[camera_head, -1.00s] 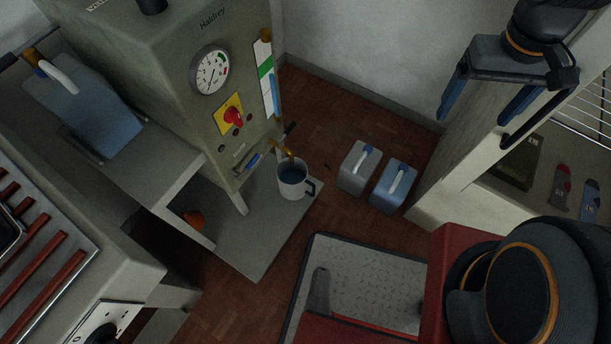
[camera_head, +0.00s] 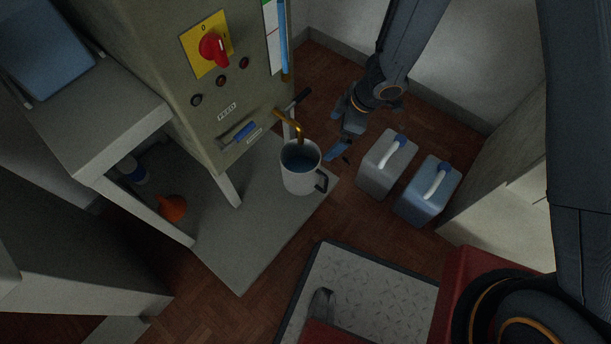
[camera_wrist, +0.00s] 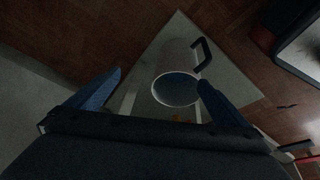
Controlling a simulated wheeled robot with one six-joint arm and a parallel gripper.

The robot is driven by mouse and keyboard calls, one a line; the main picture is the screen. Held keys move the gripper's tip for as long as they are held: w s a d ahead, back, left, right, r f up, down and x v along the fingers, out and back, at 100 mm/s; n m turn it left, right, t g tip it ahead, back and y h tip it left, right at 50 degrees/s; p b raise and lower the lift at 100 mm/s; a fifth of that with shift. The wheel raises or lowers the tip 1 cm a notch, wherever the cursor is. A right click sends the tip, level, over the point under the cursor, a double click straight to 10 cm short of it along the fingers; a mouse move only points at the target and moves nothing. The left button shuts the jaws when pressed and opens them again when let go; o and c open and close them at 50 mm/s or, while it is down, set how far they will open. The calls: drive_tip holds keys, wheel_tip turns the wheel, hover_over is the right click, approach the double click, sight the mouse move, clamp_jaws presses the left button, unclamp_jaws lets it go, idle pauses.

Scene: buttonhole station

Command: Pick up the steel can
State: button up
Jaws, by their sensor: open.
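The steel can (camera_head: 301,176), pale with a dark side handle, stands upright below the brass spout (camera_head: 291,122) of the machine. Its open top shows dark blue inside, perhaps liquid. My gripper (camera_head: 334,132) is open and empty, to the right of the can and near the spout in the head view. In the wrist view the can (camera_wrist: 178,88) lies ahead between the two blue fingers of my gripper (camera_wrist: 160,78), closer to the right finger. Its handle points up and right there. No contact shows.
The olive machine (camera_head: 150,60) stands left of the can, with a pale plate (camera_head: 245,245) beneath. A grey jerrycan (camera_head: 381,172) and a blue jerrycan (camera_head: 424,198) stand at right on the floor. An orange object (camera_head: 172,209) is under the side table (camera_head: 120,130).

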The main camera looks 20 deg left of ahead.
drive_tip(key=shift+n+g, duration=0.7)
drive_tip(key=shift+n, duration=0.2)
drive_tip(key=s+f, duration=0.1)
drive_tip(key=f, duration=0.1)
drive_tip(key=s+a+f+b, duration=0.1)
drive_tip(key=s+a+f, duration=0.1)
drive_tip(key=f, duration=0.1)
drive_tip(key=shift+s+a+f+b, duration=0.2)
drive_tip(key=shift+s+f+b, duration=0.1)
drive_tip(key=shift+f+b, duration=0.1)
drive_tip(key=shift+s+a+b+x, duration=0.15)
drive_tip(key=shift+b+x, duration=1.4)
drive_tip(key=shift+x, duration=1.35)
drive_tip(key=shift+s+a+b+x, duration=0.15)
drive_tip(key=shift+b+x, duration=1.4)
drive_tip(key=shift+x, duration=1.3)
drive_tip(key=shift+r, duration=0.15)
drive_tip(key=c, duration=1.6)
drive_tip(key=shift+c, duration=0.7)
drive_tip(key=shift+r, duration=0.2)
